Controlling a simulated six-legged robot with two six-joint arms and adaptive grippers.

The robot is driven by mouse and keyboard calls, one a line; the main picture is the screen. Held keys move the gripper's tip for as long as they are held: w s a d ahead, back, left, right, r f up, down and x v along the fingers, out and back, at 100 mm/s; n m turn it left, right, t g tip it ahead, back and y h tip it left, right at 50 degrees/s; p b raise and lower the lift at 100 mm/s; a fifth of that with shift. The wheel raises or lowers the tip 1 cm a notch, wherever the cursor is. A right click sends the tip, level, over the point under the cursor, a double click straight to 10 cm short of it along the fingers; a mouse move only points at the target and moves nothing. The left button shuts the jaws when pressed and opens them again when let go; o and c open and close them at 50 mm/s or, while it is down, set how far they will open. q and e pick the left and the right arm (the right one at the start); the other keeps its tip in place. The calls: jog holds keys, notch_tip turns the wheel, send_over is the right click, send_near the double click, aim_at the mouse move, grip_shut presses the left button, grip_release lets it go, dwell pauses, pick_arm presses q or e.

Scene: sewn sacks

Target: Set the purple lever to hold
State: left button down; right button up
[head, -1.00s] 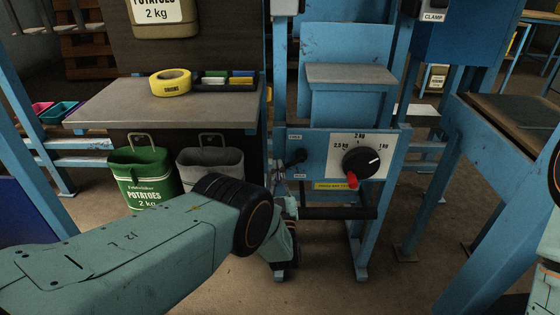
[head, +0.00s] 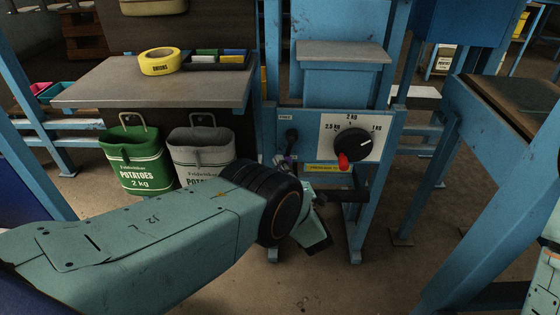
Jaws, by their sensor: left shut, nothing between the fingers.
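The blue machine panel (head: 311,150) carries a small black lever pivot (head: 291,134) on its left side, below a small white label (head: 285,117). A small purple patch (head: 290,158) shows just below the pivot and looks like part of the purple lever; its exact position is hard to tell. My left gripper (head: 283,164) is shut and empty, close to the purple patch at the panel's lower left. My own wrist hides much of it, and I cannot tell whether it touches the lever. The lower-left label is hidden. My right gripper is out of view.
A black dial (head: 352,144) with a red tip sits right of the lever on a white scale. A grey table (head: 115,88) with yellow tape (head: 160,61) stands left, above green (head: 137,158) and grey sacks (head: 202,150). A blue-framed bench (head: 470,120) stands right.

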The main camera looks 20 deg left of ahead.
aim_at(286, 136)
pick_arm(q)
jog(key=n, duration=0.2)
jog(key=d+g, duration=0.1)
jog(key=shift+w+f+n, duration=0.2)
jog(key=shift+f+n, duration=0.05)
jog(key=shift+n, duration=0.15)
jog(key=shift+d, duration=0.1)
dwell(0.4)
notch_tip(286, 136, up, 10)
jog(key=shift+f, duration=0.1)
dwell(0.4)
